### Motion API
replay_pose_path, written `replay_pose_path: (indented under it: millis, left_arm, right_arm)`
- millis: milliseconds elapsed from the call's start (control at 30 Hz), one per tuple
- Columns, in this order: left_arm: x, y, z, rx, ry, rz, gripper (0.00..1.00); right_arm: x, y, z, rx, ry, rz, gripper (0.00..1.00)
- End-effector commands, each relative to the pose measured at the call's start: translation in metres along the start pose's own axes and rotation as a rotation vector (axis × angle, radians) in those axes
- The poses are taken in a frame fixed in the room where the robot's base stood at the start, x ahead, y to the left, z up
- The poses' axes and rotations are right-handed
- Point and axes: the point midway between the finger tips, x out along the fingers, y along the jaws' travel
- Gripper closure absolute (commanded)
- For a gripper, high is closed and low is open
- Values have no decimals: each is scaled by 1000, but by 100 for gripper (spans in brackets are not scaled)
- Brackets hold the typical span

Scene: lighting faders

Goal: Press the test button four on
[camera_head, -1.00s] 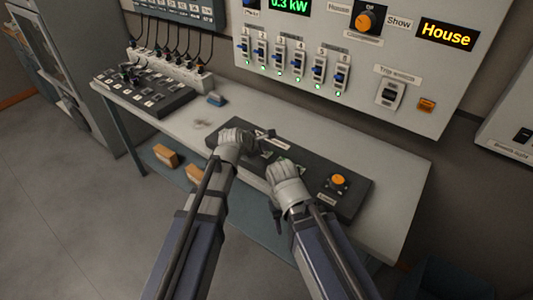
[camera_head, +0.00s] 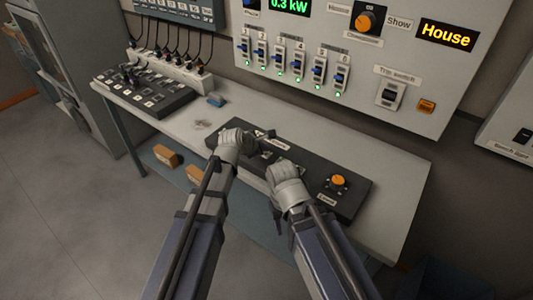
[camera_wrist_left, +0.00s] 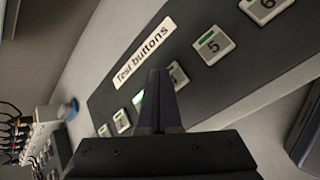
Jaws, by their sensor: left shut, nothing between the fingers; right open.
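The dark test button panel (camera_head: 312,168) lies on the bench under both hands. In the left wrist view its label "Test buttons" (camera_wrist_left: 143,50) is readable. Test button four (camera_wrist_left: 179,76) is partly hidden behind my left gripper's fingers (camera_wrist_left: 160,78); whether they touch it cannot be told. Button five (camera_wrist_left: 213,45) and button six (camera_wrist_left: 263,8) are clear to the right. A green-lit button (camera_wrist_left: 138,98) shows left of the fingers. My left gripper (camera_head: 266,134) is shut and empty over the panel. My right gripper (camera_head: 274,203) is open near the panel's front edge.
An orange knob (camera_head: 337,182) is at the panel's right end. A wall board (camera_head: 330,40) with switches rises behind. The bench's right end (camera_head: 400,205) is clear.

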Motion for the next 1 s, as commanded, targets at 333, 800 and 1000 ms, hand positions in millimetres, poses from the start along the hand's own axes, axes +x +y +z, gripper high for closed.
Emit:
replay_pose_path:
  millis: [333, 800, 1000]
  left_arm:
    - [0, 0, 0, 0, 0, 0, 100]
    - [7, -5, -5, 0, 0, 0, 100]
    - [6, -4, -4, 0, 0, 0, 100]
  right_arm:
    - [0, 0, 0, 0, 0, 0, 50]
    - [10, -1, -1, 0, 0, 0, 50]
    - [9, -1, 0, 0, 0, 0, 50]
